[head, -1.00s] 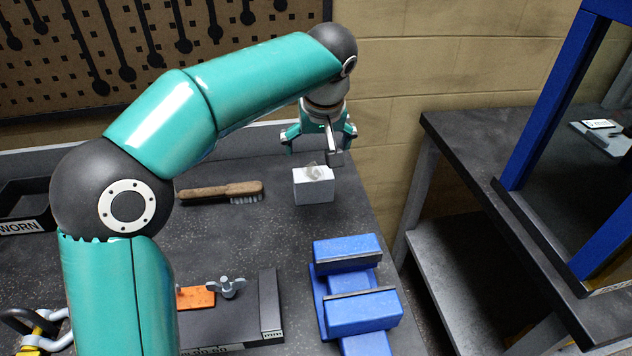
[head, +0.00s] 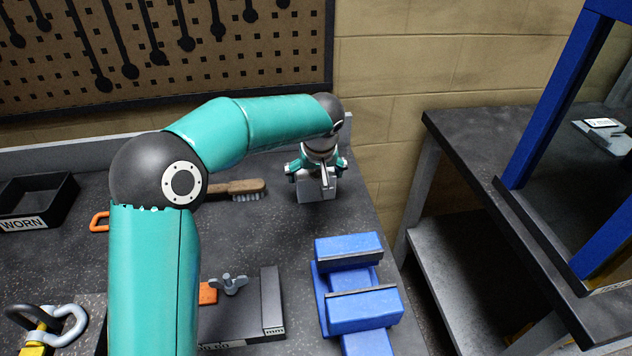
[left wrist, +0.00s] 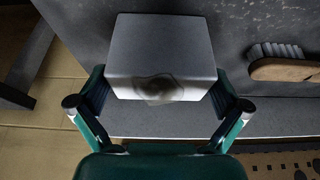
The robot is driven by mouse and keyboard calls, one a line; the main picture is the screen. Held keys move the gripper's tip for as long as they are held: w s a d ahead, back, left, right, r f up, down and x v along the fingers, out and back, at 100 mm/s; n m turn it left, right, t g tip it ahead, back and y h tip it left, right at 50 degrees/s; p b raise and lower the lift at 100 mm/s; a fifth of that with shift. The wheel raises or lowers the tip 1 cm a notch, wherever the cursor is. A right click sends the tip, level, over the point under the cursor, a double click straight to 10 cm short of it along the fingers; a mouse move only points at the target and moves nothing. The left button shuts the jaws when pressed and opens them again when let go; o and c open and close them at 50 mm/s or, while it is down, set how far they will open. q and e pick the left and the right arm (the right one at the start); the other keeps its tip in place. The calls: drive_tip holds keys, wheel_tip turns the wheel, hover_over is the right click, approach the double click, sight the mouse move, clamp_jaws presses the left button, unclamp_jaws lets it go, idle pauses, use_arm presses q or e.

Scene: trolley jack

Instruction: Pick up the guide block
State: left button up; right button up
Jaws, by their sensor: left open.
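The guide block (head: 316,190) is a light grey block on the dark bench top near its back right corner. In the left wrist view the block (left wrist: 160,50) lies between the fingers, with a blurry dark patch on its near face. My left gripper (head: 316,172) is open and has come down over the block from above, hiding part of it in the head view. In the left wrist view the fingers of my left gripper (left wrist: 160,92) stand on either side of the block. Whether they touch it I cannot tell. My right gripper is not in view.
A wooden-handled brush (head: 238,189) lies left of the block. A blue vise (head: 358,312) stands at the bench's right edge. A black tray marked WORN (head: 38,205) and a shackle (head: 62,325) are at the left. A second bench (head: 500,140) stands to the right across a gap.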

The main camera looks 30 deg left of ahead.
use_arm(q)
drive_tip(key=shift+f, duration=0.1)
drive_tip(key=c, duration=1.3)
drive_tip(key=shift+w, duration=0.1)
drive_tip(key=shift+c, duration=0.8)
drive_tip(key=shift+r, duration=0.3)
